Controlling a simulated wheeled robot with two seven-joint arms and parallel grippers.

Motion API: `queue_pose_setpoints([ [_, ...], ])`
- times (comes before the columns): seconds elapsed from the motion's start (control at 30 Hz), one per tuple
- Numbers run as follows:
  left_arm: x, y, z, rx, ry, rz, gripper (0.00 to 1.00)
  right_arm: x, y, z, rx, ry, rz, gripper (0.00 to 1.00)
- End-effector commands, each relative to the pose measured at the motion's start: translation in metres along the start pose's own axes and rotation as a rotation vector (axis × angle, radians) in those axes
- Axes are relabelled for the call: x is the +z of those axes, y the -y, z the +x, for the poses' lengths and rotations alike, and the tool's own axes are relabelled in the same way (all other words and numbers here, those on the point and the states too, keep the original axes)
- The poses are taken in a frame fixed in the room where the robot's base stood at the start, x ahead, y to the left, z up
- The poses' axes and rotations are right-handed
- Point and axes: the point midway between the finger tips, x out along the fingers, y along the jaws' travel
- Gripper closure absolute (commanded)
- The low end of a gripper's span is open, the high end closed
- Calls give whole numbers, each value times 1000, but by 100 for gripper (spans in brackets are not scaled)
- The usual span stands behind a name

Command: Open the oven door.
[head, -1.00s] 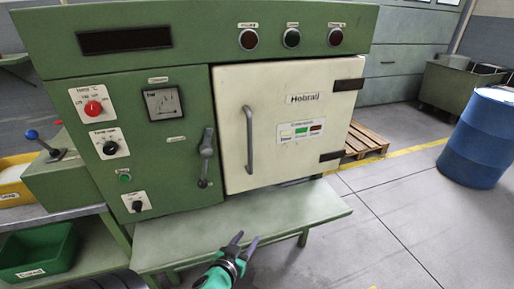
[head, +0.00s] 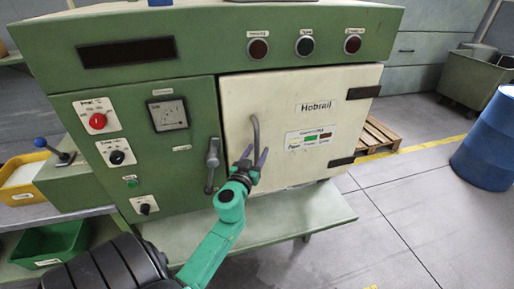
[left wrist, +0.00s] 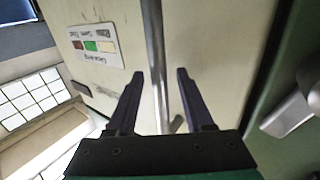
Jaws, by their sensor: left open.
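The cream oven door (head: 290,105) is shut in the green oven front in the head view, with hinges on its right side. Its grey vertical bar handle (head: 256,132) is near the door's left edge. My left gripper (head: 253,156) is open at the lower part of the handle. In the left wrist view the handle (left wrist: 156,60) runs between the two open fingers of my left gripper (left wrist: 160,75), apart from both. The grey latch lever (head: 212,160) is left of the door and hangs down. My right gripper is not in view.
A green shelf (head: 290,218) juts out below the door. A control panel with a red knob (head: 97,121) is left of the door. A wooden pallet (head: 378,134) and a blue barrel (head: 490,140) stand to the right, with open floor before them.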

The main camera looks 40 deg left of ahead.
Motion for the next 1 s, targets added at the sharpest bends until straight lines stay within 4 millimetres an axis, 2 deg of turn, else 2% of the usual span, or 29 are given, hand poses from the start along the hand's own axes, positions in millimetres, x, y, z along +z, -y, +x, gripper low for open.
queue_pose_setpoints([
  [0.27, 1, 0, 4, 1, 1, -1, 48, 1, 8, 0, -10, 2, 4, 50],
  [0.37, 1, 0, 4, 0, 1, -1, 82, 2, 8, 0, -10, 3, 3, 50],
  [0.4, 1, 0, 4, 1, 1, -1, 98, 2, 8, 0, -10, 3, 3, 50],
  [0.43, 1, 0, 4, 0, 1, -1, 100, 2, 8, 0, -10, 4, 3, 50],
  [1.0, 1, 0, 4, 0, 1, 0, 100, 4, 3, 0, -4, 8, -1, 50],
])
